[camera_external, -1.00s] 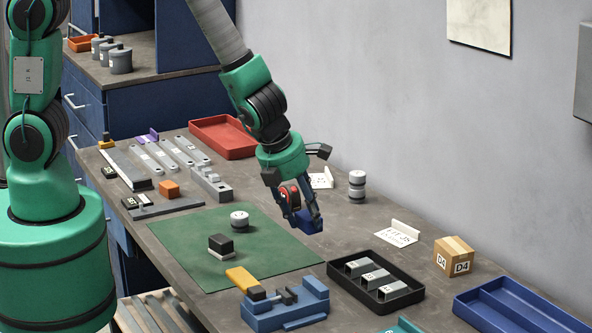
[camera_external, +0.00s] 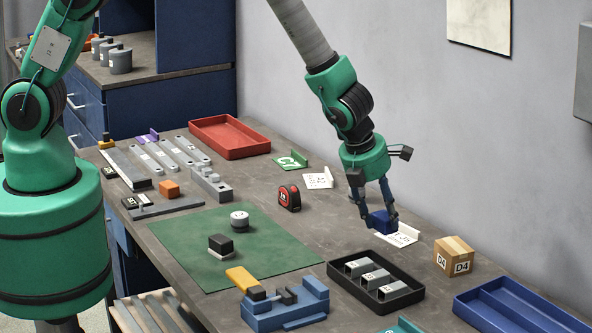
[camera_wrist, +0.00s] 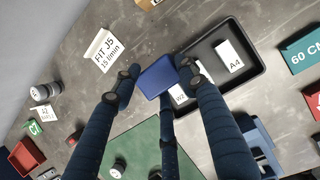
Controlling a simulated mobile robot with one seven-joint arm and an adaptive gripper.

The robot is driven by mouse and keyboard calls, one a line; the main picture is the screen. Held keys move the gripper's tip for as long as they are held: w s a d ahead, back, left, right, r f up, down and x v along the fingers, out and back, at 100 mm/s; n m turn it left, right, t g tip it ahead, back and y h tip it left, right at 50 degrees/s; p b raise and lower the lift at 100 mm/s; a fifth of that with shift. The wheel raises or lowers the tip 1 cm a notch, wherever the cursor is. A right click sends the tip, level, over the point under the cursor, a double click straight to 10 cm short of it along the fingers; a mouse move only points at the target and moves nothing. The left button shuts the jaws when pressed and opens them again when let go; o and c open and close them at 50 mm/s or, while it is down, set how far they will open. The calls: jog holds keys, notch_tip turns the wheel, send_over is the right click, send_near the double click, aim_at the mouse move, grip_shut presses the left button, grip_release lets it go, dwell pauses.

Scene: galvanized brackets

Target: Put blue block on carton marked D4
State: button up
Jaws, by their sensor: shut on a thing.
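The blue block (camera_external: 380,221) is held between the fingers of my gripper (camera_external: 379,212), above the table and in front of a white sign card. In the wrist view the blue block (camera_wrist: 157,78) sits between the dark fingertips of my gripper (camera_wrist: 155,80). The carton marked D4 (camera_external: 455,256) is a small brown box with white labels on its sides and stands on the table to the right of my gripper, apart from it. In the wrist view only a tan edge, possibly the carton, shows at the top.
A black tray (camera_external: 348,284) with several grey labelled brackets lies in front of my gripper. A blue tray (camera_external: 467,300) is at the right. A white sign card (camera_external: 407,236) stands behind the block. A red tape measure (camera_external: 289,198) and a green mat (camera_external: 180,243) lie to the left.

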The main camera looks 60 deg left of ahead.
jog(key=shift+w+d+f, duration=0.1)
jog(key=shift+w+d, duration=0.15)
jog(key=shift+w, duration=0.2)
jog(key=shift+w+d+f, duration=0.1)
jog(key=shift+w+d, duration=0.1)
jog(key=shift+w, duration=0.2)
jog(key=p, duration=0.3)
send_over(458, 245)
jog(key=s, duration=0.2)
jog(key=shift+w+f, duration=0.25)
jog(key=shift+f, duration=0.45)
jog(key=shift+f+p, duration=0.3)
jog(key=shift+f, duration=1.5)
jog(key=shift+f, duration=0.1)
jog(key=o, duration=1.3)
jog(key=shift+c, duration=0.2)
jog(key=shift+s+r, duration=0.1)
jog(key=shift+r, duration=0.1)
